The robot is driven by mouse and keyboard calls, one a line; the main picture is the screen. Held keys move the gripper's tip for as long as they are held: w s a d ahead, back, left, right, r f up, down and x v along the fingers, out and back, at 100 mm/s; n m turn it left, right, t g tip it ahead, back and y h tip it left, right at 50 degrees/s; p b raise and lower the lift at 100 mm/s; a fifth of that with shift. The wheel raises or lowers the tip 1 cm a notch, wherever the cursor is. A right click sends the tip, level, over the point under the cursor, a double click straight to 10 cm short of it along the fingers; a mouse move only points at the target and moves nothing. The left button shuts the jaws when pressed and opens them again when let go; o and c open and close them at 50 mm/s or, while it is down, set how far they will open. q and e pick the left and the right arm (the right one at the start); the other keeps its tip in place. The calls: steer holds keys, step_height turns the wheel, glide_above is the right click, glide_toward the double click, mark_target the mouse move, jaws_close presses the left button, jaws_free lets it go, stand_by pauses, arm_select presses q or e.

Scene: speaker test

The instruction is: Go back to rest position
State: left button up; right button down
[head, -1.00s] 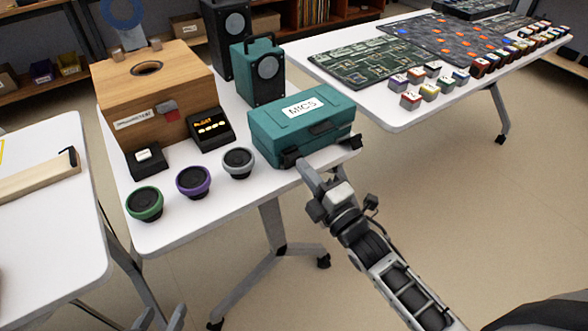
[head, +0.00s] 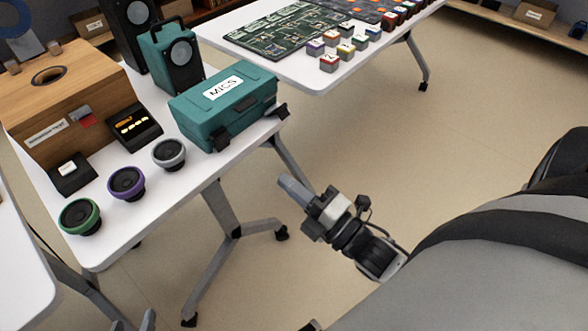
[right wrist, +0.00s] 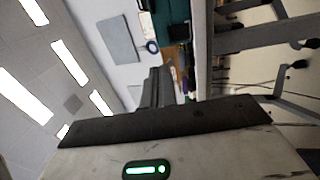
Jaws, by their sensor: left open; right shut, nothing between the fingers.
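My right gripper (head: 285,182) is in the middle of the head view, shut and empty. It is over the floor in front of the table, apart from the teal MICS case (head: 225,103). In the right wrist view its closed fingers (right wrist: 158,86) point away, with part of the teal case (right wrist: 172,22) beyond. My left gripper (head: 133,323) shows only its fingertips at the bottom edge of the head view, spread open with nothing visible between them. The MICS case is closed and sits near the table's right end.
The white table (head: 130,222) also holds green (head: 80,216), purple (head: 127,183) and grey (head: 169,154) round speakers, a wooden box (head: 60,100), a small display (head: 130,127) and a teal speaker (head: 178,55). Another table (head: 310,83) with circuit boards stands behind. Open floor lies to the right.

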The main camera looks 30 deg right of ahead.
steer(key=shift+s, duration=0.25)
arm_select(q)
steer(key=shift+r, duration=0.1)
stand_by(0.3)
steer(key=r+p, duration=0.1)
steer(key=p, duration=0.2)
steer(key=shift+a+r+p, duration=0.1)
steer(key=shift+a+p, duration=0.1)
steer(key=shift+p, duration=0.1)
arm_select(e)
steer(key=s+a+f+m+g+h, duration=0.1)
steer(key=s+a+f+m+g, duration=0.1)
steer(key=m, duration=0.7)
steer(key=s+a+f+m+g, duration=0.2)
steer(key=a+m+g, duration=0.3)
steer(key=m, duration=0.5)
steer(key=shift+s+f+g+h, duration=0.4)
steer(key=shift+f+g, duration=0.2)
steer(key=shift+g, duration=0.3)
arm_select(q)
steer(key=shift+g, duration=0.3)
arm_select(e)
steer(key=shift+a, duration=0.1)
